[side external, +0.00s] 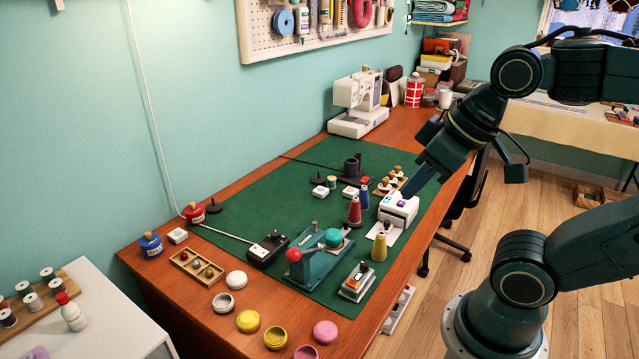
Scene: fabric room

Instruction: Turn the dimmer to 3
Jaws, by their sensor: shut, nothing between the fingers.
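The dimmer (268,250) looks to be the black box on the green mat (240,210), with a small dark knob on top and a pale cord running from it to the wall. Its scale marks and setting are too small to read. My gripper (408,193) is shut and empty. It points down and left over the right side of the mat, in line with a small white device (398,209). It is well to the right of the dimmer, and I cannot tell its exact height.
A teal press with a red ball handle (293,255) stands just right of the dimmer. Several small round pots line the front edge.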

